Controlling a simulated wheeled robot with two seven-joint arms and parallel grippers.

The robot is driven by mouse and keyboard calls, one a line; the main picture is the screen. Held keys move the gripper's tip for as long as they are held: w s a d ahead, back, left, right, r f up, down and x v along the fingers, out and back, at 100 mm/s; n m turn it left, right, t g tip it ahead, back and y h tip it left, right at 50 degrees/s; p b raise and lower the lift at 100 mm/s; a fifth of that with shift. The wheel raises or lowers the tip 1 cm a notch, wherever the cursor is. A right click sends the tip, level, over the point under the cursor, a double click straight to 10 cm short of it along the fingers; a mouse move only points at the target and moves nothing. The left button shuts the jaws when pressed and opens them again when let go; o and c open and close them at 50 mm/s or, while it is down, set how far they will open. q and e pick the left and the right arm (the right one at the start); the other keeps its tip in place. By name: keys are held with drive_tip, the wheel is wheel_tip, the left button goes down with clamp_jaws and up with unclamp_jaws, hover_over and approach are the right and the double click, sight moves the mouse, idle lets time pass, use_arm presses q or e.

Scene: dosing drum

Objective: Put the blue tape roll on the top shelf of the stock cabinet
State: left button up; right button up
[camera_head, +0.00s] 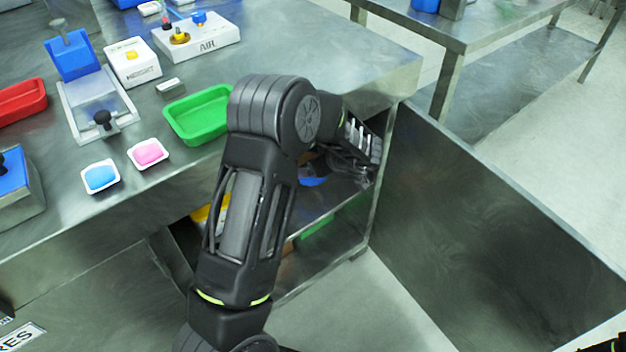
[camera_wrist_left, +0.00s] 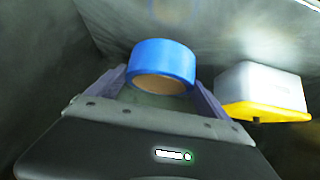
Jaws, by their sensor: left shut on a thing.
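The blue tape roll (camera_wrist_left: 163,60) is between the two fingers of my left gripper (camera_wrist_left: 160,84), which is shut on it. In the head view a small part of the blue tape roll (camera_head: 313,182) shows inside the stock cabinet (camera_head: 372,200), below the worktop. My left arm covers much of the cabinet opening, and the gripper's fingertips are hidden in the head view. I cannot tell whether the roll touches the shelf.
A white box with a yellow base (camera_wrist_left: 262,92) stands right of the roll in the wrist view. A green item (camera_head: 316,232) lies lower in the cabinet. The cabinet door (camera_head: 480,230) stands open. A green tray (camera_head: 200,115) sits on the worktop above.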

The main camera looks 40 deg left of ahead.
use_arm(q)
drive_tip(key=shift+f, duration=0.3)
drive_tip(key=shift+f, duration=0.1)
wheel_tip(320, 180, down, 5)
drive_tip(key=b, duration=0.2)
drive_tip(key=shift+b, duration=0.4)
drive_tip(key=shift+w+a, duration=0.1)
drive_tip(key=shift+a, duration=0.05)
drive_tip(key=o, duration=1.4)
